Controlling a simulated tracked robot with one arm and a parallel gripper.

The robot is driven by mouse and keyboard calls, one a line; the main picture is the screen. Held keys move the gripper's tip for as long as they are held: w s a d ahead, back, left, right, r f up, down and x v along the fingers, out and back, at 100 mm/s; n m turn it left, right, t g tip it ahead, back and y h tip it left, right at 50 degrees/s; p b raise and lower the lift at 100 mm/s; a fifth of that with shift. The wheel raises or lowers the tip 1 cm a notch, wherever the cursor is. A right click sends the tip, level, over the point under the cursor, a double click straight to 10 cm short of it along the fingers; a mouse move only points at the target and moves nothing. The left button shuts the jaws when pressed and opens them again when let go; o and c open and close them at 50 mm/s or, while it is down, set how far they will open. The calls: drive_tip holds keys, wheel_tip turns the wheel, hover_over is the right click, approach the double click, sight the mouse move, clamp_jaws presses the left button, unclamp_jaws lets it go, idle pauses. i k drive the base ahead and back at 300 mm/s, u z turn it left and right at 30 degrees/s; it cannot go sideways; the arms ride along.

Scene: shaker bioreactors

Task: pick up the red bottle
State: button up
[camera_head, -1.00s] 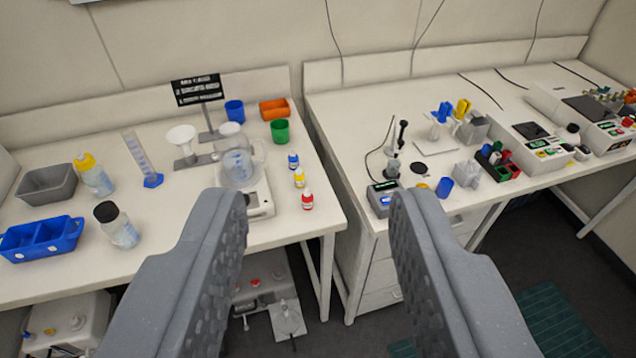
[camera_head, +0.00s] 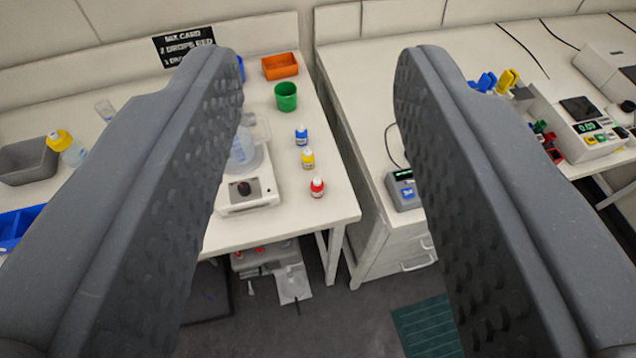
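My left finger hides part of the left bench.
A white scale (camera_head: 250,195) with a glass vessel stands left of the red bottle. A green cup (camera_head: 286,97) and an orange tray (camera_head: 280,66) are farther back. A gap separates the left bench from the right bench, which holds a small device (camera_head: 404,190).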

sight(317, 186)
drive_tip(key=u, duration=1.4)
drive_tip(key=k, duration=0.9)
drive_tip(key=z, duration=1.45)
drive_tip(key=i, duration=1)
